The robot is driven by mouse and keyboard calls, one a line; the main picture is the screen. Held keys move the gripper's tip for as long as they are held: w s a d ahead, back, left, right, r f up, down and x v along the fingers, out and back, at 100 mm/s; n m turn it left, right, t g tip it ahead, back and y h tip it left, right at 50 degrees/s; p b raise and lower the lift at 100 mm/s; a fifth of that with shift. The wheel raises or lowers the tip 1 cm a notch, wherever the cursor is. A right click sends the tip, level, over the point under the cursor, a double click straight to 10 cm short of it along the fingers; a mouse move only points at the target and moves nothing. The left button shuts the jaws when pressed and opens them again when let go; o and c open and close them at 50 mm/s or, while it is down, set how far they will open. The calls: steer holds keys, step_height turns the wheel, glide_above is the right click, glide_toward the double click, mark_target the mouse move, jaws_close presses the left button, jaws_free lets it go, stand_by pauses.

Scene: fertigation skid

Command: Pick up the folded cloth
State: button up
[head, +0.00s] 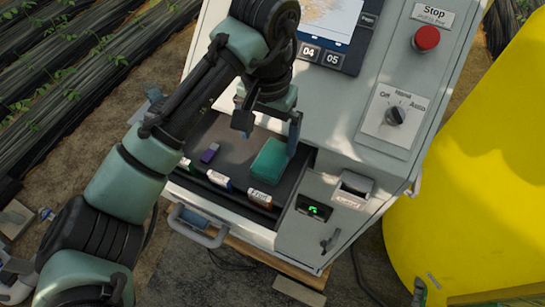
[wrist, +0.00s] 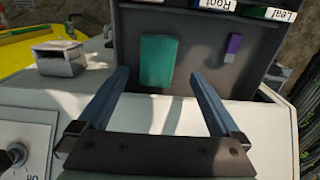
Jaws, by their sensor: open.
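The folded cloth is a flat teal-green rectangle (head: 269,161) lying on the dark tray shelf (head: 236,136) of the grey cabinet. In the wrist view the cloth (wrist: 158,61) lies ahead of my gripper, nearer the left finger. My gripper (head: 270,128) is above the shelf, close to the cloth in the head view. In the wrist view its two blue-grey fingers (wrist: 160,102) are spread wide with nothing between them. The fingers look apart from the cloth, though the exact height is unclear.
A small purple item (head: 209,153) lies left of the cloth on the shelf. The control panel with a red stop button (head: 426,38) rises behind. A yellow tank (head: 470,170) stands at right.

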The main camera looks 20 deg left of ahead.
mark_target(272, 157)
steer(key=shift+w+d+f+p, duration=0.15)
steer(key=shift+f+p, duration=0.4)
steer(key=shift+f, duration=1.05)
steer(key=shift+w+d+f+p, duration=0.15)
steer(key=shift+f+p, duration=0.35)
steer(key=shift+f, duration=1.1)
steer(key=shift+a, duration=0.1)
steer(key=c, duration=1.3)
steer(key=shift+r, duration=0.1)
